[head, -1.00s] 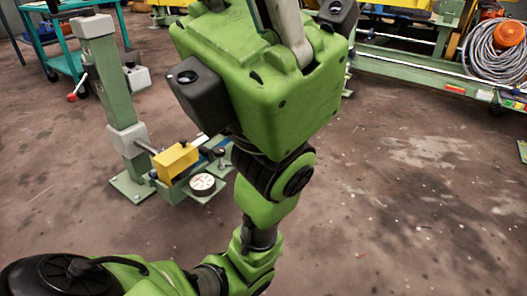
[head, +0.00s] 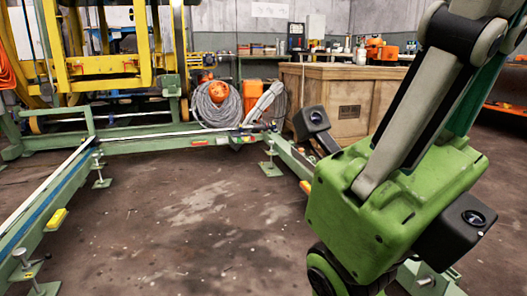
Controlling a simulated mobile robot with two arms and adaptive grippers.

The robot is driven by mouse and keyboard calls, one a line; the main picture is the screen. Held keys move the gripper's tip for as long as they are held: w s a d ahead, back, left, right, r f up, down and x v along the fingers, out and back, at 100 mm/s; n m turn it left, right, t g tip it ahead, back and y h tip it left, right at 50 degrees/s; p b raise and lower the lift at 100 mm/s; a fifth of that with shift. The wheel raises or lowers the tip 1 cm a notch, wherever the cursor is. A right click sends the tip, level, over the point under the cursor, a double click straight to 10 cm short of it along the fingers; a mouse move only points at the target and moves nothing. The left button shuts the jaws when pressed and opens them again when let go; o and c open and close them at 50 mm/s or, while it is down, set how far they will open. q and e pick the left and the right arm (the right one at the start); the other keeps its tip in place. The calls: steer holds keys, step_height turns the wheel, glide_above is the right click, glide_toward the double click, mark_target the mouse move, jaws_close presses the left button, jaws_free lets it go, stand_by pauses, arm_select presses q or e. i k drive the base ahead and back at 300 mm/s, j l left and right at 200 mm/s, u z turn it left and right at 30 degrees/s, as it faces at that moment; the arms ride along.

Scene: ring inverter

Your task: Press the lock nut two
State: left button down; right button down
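No part that I can surely tell as lock nut two shows. Upright bolts with feet stand along the green frame in the head view: one at the lower left (head: 24,262), one at the left (head: 98,168) and one near the middle (head: 270,152). Any nuts on them are too small to tell apart. My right gripper, with a green housing, fills the right side, apart from these bolts. A grey finger link runs up to the top right; its fingertips are not visible, so its opening cannot be told. My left gripper is out of view.
Green rails (head: 185,140) cross the floor at the left and back. A yellow frame (head: 100,60) stands at the back left, near a coiled hose (head: 215,105). A wooden crate (head: 350,95) stands behind. Bare floor (head: 190,220) lies in the middle.

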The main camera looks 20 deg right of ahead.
mark_target(48, 256)
steer(key=u, duration=0.95)
